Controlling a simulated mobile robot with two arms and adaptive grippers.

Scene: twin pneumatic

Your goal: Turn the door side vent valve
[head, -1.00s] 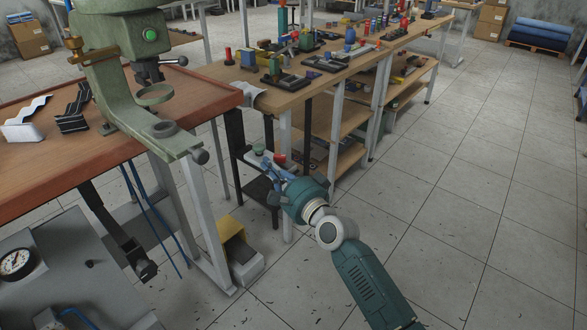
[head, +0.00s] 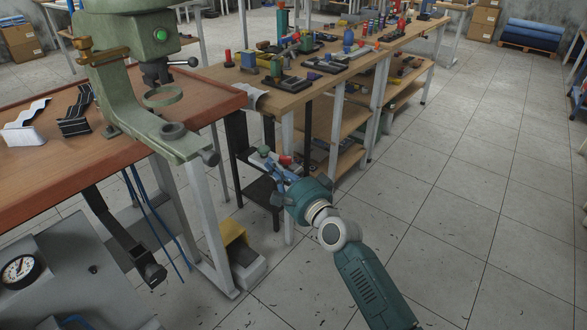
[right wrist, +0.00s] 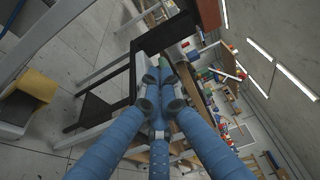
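No part is clearly recognisable as the vent valve. A grey machine housing (head: 60,290) with a round pressure gauge (head: 20,271) is cut off at the lower left of the head view, with a blue part (head: 75,322) at the bottom edge. My right gripper (head: 268,168) has blue fingers and points up-left, by a black stand with a green knob (head: 264,151) and a red knob (head: 286,160). In the right wrist view my right gripper (right wrist: 165,72) has its fingertips close together; their gap is unclear. I see nothing held. My left gripper is out of view.
A green press (head: 125,90) stands on a brown-topped table (head: 35,175) at left. A wooden bench (head: 300,98) with several small parts runs behind my right gripper. A yellow foot pedal (head: 235,235) is on the floor. The floor at right is clear.

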